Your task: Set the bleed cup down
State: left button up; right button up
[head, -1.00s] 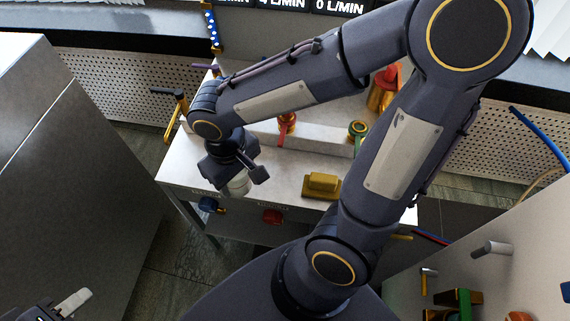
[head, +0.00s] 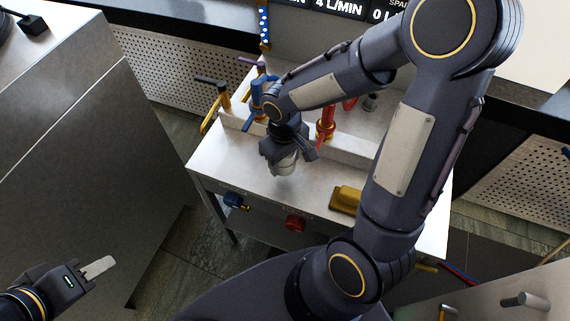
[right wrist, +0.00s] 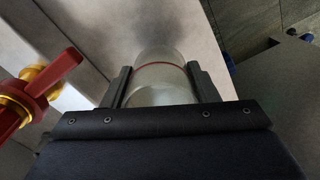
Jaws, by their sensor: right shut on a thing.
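The bleed cup (head: 285,166) is a small pale translucent cup. My right gripper (head: 287,156) is shut on it over the left part of the white bench top (head: 240,172). In the right wrist view the cup (right wrist: 162,72) sits between the two dark fingers, with a thin red line around it. I cannot tell whether its base touches the bench. My left gripper (head: 98,268) is at the lower left, away from the bench; only one pale finger piece shows clearly, so its opening is unclear.
A red valve (head: 326,122) with a red handle (right wrist: 52,78) stands close to the cup. A blue valve (head: 262,98) stands behind. A yellow block (head: 346,199) lies to the right. Blue (head: 234,200) and red (head: 295,223) knobs are on the bench front. A grey cabinet (head: 75,140) is left.

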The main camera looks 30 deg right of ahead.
aim_at(284, 166)
jog(key=shift+w+d+f, duration=0.1)
jog(key=shift+w+f, duration=0.1)
jog(key=shift+f, duration=0.1)
jog(key=shift+w+d+f+b, duration=0.1)
jog(key=shift+f+b, duration=0.05)
jog(key=shift+f, duration=0.75)
jog(key=shift+w+d+f+b, duration=0.1)
jog(key=shift+f+b, duration=0.05)
jog(key=shift+f, duration=0.75)
jog(key=shift+f, duration=0.15)
jog(key=o, duration=1)
jog(key=shift+c, duration=0.2)
jog(key=shift+a, duration=0.1)
